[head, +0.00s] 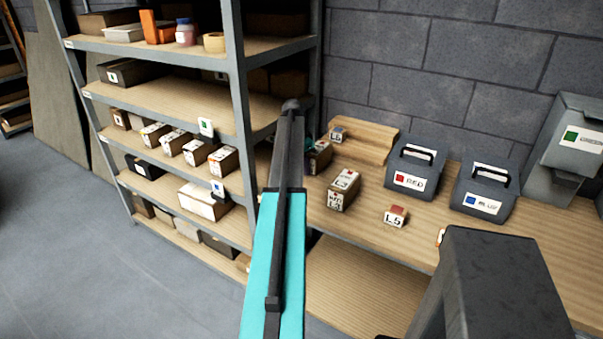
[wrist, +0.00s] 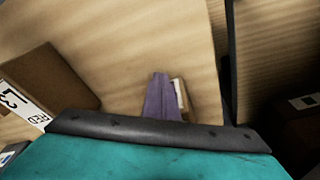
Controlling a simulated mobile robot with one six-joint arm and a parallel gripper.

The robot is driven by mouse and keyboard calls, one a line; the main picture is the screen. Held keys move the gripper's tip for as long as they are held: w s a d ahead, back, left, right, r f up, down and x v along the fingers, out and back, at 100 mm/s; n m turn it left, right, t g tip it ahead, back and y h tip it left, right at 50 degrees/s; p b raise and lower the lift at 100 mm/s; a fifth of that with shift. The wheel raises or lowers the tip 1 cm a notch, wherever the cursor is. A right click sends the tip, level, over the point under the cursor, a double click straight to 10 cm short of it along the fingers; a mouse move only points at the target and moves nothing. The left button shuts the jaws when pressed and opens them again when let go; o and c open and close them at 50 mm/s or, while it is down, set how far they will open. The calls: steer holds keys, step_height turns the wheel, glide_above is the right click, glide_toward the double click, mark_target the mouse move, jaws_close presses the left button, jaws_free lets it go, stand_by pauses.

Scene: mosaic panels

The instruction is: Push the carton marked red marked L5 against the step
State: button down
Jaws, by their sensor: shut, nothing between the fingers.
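A small carton marked L5 with a red top (head: 396,214) sits on the bench, in front of the bin marked RED. The wooden step (head: 370,148) stands at the back left of the bench, well apart from that carton. In the wrist view, my gripper (wrist: 160,82) shows purple fingers, shut and empty, low over the wood. A carton with a pale label (wrist: 181,95) is partly hidden just behind the fingers; I cannot tell whether they touch. A larger carton marked RED L3 (wrist: 50,80) is to their left. In the head view my arm hides most of the gripper.
The larger L3 carton (head: 344,186) stands between my arm and the small L5 carton. Another carton (head: 320,157) is by the step's front, and a blue-marked one (head: 338,135) lies on the step. Bins marked RED (head: 411,182) and BLUE (head: 483,207) stand behind; a loaded shelf (head: 160,95) is left.

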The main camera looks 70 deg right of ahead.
steer(key=shift+s+d, duration=0.25)
steer(key=shift+d, duration=0.65)
steer(key=shift+s+d, duration=0.25)
steer(key=shift+d, duration=0.7)
steer(key=shift+s+d, duration=0.25)
steer(key=shift+d, duration=0.65)
stand_by(0.6)
steer(key=shift+a, duration=0.2)
steer(key=shift+w+a+p, duration=0.15)
steer(key=shift+w+a, duration=0.05)
steer(key=shift+a, duration=0.45)
steer(key=shift+w+a+p, duration=0.15)
steer(key=shift+w+a, duration=0.05)
steer(key=shift+a, duration=0.45)
steer(key=shift+r, duration=0.15)
steer(key=shift+r+p, duration=2.15)
steer(key=shift+r, duration=2.2)
steer(key=shift+w, duration=0.1)
